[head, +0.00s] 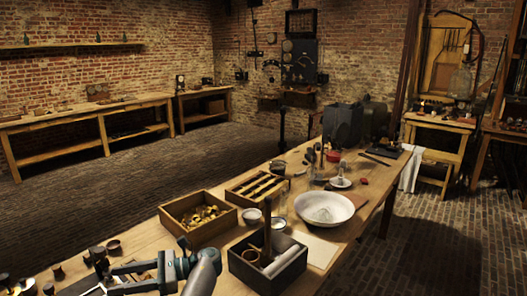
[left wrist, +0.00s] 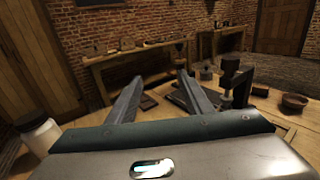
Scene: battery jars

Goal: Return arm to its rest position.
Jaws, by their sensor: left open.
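My left gripper (head: 118,278) is at the lower left of the head view, over the near left end of the wooden workbench (head: 140,246). In the left wrist view its two long grey fingers (left wrist: 160,86) stand well apart with nothing between them. The gripper is open and empty. Small dark pieces on the bench lie beyond and beside the fingers; I cannot tell whether any touch. My right gripper is not in view.
Small dark pots (head: 98,253) stand close by my left gripper. An open box of brass parts (head: 188,222), a dark box with rods (head: 236,272) and a white bowl (head: 338,216) stand further right. Open brick floor (head: 110,190) lies beyond the bench.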

